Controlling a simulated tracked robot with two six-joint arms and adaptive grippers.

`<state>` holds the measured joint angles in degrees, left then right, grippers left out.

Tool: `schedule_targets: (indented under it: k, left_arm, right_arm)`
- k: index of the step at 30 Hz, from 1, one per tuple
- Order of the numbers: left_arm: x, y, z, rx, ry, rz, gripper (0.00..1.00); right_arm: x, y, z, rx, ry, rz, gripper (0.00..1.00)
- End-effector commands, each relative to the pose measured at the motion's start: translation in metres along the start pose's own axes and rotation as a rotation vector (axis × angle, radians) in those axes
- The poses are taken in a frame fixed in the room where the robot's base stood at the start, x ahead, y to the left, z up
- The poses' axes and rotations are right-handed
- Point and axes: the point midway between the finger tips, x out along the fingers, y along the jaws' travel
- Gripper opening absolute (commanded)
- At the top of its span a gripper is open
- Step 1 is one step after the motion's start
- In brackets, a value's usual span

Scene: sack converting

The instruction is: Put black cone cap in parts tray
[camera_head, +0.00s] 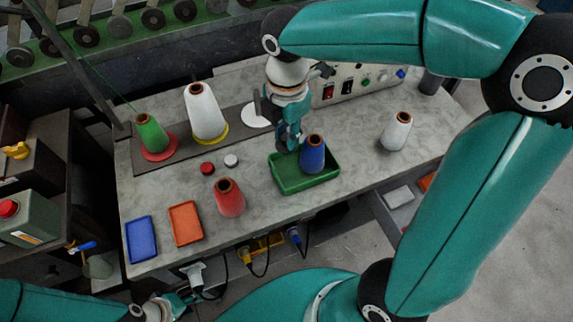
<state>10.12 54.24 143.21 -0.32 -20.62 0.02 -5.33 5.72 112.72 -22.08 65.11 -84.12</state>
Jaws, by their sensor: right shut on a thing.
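My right gripper (287,138) points down over the left part of the green tray (300,186), just left of the blue cone (313,154). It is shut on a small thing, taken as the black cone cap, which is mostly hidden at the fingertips. I cannot tell whether it touches the tray floor. No other black cap shows on the table. The green tray is the only deep tray in view, and the blue cone stands in it. My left gripper (180,300) is low at the front, below the table edge, and its jaws are too small to judge.
A red cap (207,168) and a white cap (231,160) lie left of the green tray. A red cone (229,198), green cone (151,134) and white cones (204,112) (396,131) stand around. Flat blue (141,240) and orange (186,223) trays lie front left.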

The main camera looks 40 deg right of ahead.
Motion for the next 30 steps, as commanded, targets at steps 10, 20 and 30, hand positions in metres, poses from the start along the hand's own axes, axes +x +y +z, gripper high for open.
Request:
schedule_targets:
  k: [10,20,30]
  left_arm:
    - [0.007,-0.003,0.000,0.000,0.001,0.000,0.35]
    - [0.011,-0.004,-0.001,0.000,0.001,0.000,0.35]
    - [0.012,-0.004,-0.001,0.000,0.001,0.000,0.35]
  right_arm:
    - [0.073,-0.001,0.000,0.000,0.000,-0.002,0.05]
    - [0.106,-0.001,0.000,0.001,0.000,-0.004,0.05]
    - [0.120,0.000,0.000,0.002,0.000,0.001,0.05]
